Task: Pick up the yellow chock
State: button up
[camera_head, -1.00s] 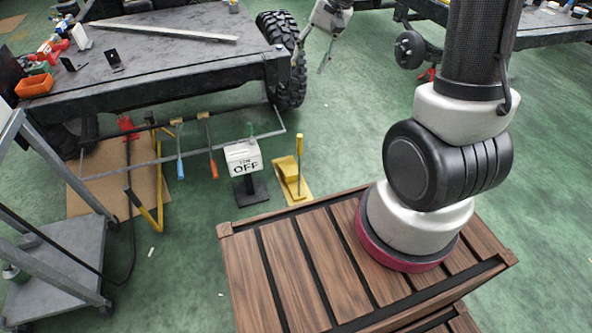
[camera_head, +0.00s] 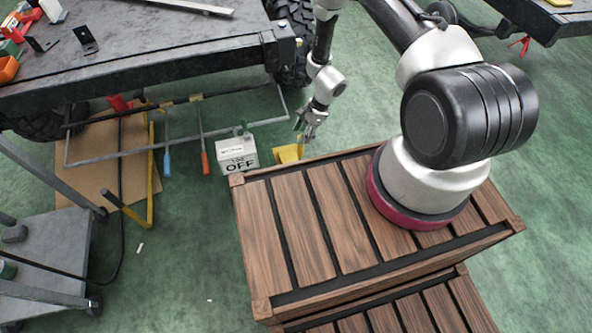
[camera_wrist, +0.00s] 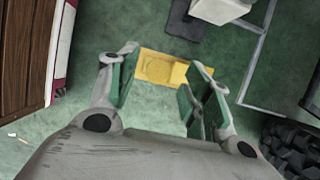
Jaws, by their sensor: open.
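The yellow chock (camera_head: 287,154) lies on the green floor just beyond the edge of my slatted wooden base, which hides part of it in the head view. In the wrist view the chock (camera_wrist: 163,68) shows as a flat yellow block just beyond and between the green-padded fingers. My gripper (camera_head: 307,129) points down above the chock, slightly to its right in the head view. In the wrist view my gripper (camera_wrist: 164,62) is open, with nothing between its fingers. I cannot tell the exact height left between fingertips and chock.
A white box marked OFF (camera_head: 237,155) stands close left of the chock. A dark metal workbench (camera_head: 140,60) with a large tyre (camera_head: 292,30) is behind. Clamps with blue and orange handles and a brown cardboard sheet (camera_head: 95,165) lie farther left. Open floor lies at the right.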

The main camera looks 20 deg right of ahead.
jog(key=x, duration=0.7)
jog(key=shift+s+d+f, duration=0.1)
jog(key=shift+d+f, duration=0.1)
jog(key=shift+f, duration=0.15)
grip_shut()
